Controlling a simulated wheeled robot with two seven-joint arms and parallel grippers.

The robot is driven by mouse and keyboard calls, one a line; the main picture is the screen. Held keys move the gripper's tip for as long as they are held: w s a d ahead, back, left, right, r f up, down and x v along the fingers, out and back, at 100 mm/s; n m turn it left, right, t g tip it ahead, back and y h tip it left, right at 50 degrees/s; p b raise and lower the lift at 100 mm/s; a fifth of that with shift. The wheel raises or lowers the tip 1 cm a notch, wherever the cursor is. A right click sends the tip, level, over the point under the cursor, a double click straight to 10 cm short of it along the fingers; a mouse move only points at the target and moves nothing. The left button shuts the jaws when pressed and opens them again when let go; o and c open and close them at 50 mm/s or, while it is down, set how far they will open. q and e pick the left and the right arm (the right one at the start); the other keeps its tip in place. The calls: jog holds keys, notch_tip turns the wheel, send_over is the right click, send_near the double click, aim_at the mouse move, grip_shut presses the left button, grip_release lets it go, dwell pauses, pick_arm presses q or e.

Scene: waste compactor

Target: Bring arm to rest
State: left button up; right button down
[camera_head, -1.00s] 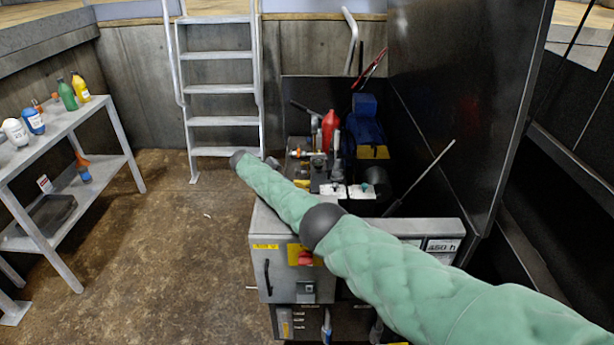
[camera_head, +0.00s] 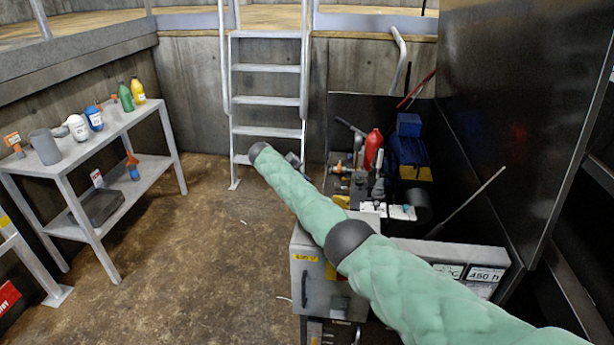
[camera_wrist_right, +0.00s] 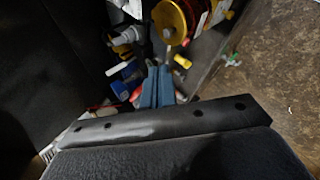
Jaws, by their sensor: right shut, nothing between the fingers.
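My right arm, in a green quilted sleeve, comes in from the lower right in the head view and reaches over the grey machine cabinet (camera_head: 318,285). My right gripper (camera_head: 293,160) is mostly hidden behind the arm's dark end, in front of the ladder foot. In the right wrist view its narrow blue-grey fingers (camera_wrist_right: 157,88) are together, with nothing between them. They point toward a jumble of machine parts, and a yellow and red cylindrical part (camera_wrist_right: 180,18) lies beyond them. My left gripper is not in view.
The machine bed holds a red bottle (camera_head: 373,148) and a blue motor block (camera_head: 408,150). A tall dark panel (camera_head: 520,110) stands at right. A metal ladder (camera_head: 268,100) stands behind. A grey shelf table (camera_head: 95,140) with bottles is at left. Brown floor between is clear.

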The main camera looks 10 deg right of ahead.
jog(key=a+r+n+t+y, duration=0.1)
jog(key=a+r+t+y, duration=0.2)
jog(key=a+r, duration=0.55)
jog(key=a+r+n+t+y, duration=0.15)
jog(key=a+r, duration=0.25)
jog(key=r, duration=0.9)
jog(key=s+a+r+t+y, duration=0.2)
jog(key=s+r+t+y, duration=0.15)
jog(key=s, duration=0.45)
jog(key=s+d+f+g+y, duration=0.1)
jog(key=s+d+f, duration=0.4)
jog(key=s, duration=0.7)
jog(key=s+d+f+m+y, duration=0.15)
jog(key=s+d+f, duration=0.25)
jog(key=s+f, duration=0.6)
jog(key=s+d+f+g+y, duration=0.15)
jog(key=s+d+f, duration=0.25)
jog(key=s, duration=1)
jog(key=s+d+f+g, duration=0.2)
jog(key=s+f, duration=0.8)
jog(key=s, duration=0.4)
jog(key=s+d+f+g, duration=0.2)
jog(key=s+f+g, duration=0.1)
jog(key=s+f, duration=0.8)
jog(key=s, duration=0.4)
jog(key=shift+d+f+m+h, duration=0.2)
jog(key=shift+m+h, duration=0.1)
